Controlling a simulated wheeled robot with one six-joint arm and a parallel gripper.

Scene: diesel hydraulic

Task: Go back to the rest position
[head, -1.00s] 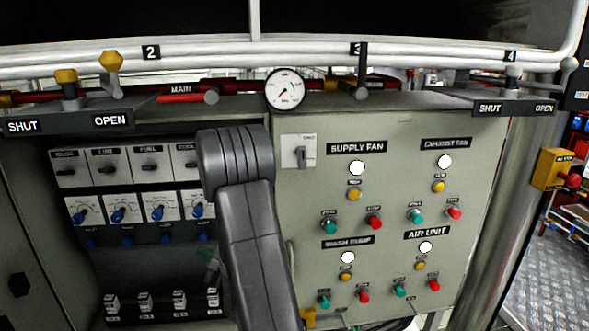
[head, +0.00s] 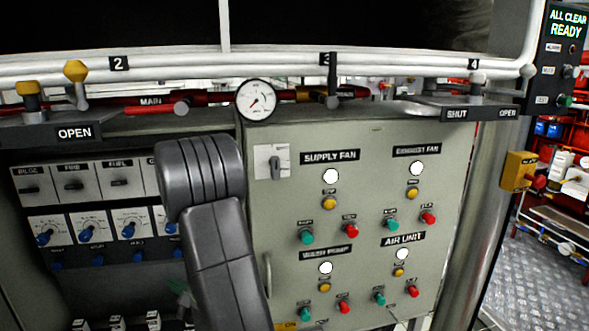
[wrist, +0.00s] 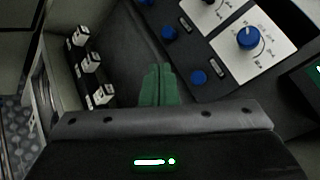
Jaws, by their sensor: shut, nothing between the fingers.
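My gripper (wrist: 159,85) shows in the wrist view as two green fingers, side by side and shut with nothing between them. It points at a dark panel between white toggle switches (wrist: 91,63) on the left and blue knobs (wrist: 248,38) on the right. In the head view my grey arm stands in front of the cabinet, and only a little dim green of the gripper (head: 183,296) shows beside it, low at the left.
The control cabinet (head: 380,150) with fan and pump buttons stands right of my arm. Above run white pipes (head: 290,66), a pressure gauge (head: 257,100) and valve handles. A yellow box with a red button (head: 519,171) hangs at the right. Open floor (head: 530,290) lies at lower right.

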